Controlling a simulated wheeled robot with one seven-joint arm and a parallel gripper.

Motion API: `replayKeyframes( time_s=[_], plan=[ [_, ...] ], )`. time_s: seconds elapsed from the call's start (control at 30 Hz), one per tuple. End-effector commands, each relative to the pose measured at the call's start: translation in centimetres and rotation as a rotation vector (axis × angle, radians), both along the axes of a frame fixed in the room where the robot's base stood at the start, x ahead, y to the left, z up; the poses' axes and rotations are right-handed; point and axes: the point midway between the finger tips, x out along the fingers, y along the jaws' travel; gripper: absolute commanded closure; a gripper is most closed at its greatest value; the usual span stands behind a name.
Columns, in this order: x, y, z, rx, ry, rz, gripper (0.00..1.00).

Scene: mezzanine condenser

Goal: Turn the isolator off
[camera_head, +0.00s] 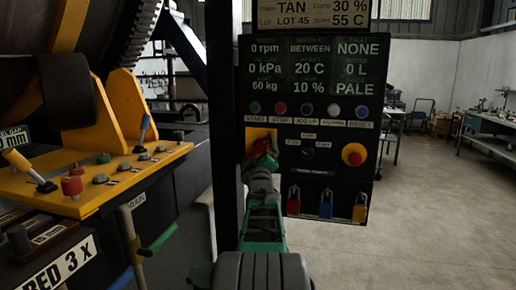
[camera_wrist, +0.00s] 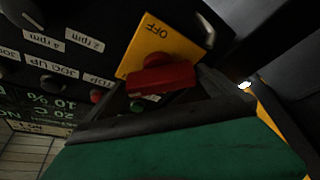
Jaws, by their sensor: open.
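The isolator is a yellow plate (camera_head: 255,135) with a red handle (camera_head: 266,147) on the left side of the dark control panel. In the wrist view the plate (camera_wrist: 143,46) shows the word OFF, upside down, and the red handle (camera_wrist: 162,78) lies nearly level across the picture. My gripper (camera_head: 262,163) is open right in front of the handle and hides part of it in the head view. In the wrist view my gripper's dark finger (camera_wrist: 165,112) is close beside the handle. I cannot tell whether it touches.
Coloured push buttons (camera_head: 306,109), a selector knob (camera_head: 308,152) and a red mushroom button (camera_head: 354,155) sit to the right on the panel. Padlocks (camera_head: 326,203) hang below. A dark post (camera_head: 224,120) stands just left. A yellow console (camera_head: 100,178) with levers is farther left.

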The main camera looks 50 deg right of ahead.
Motion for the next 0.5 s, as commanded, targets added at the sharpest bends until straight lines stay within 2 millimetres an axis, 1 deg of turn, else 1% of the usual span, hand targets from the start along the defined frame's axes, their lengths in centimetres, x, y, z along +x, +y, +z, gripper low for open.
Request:
replayKeyframes(
  time_s=[0.1,0.3,0.5],
  plan=[
    [0.46,-0.50,0.13,0.002,0.001,0.001,0.00],
    [0.49,-0.48,0.12,0.002,0.000,0.002,0.00],
    [0.48,-0.46,0.12,0.002,0.000,0.002,0.16]
  ],
)
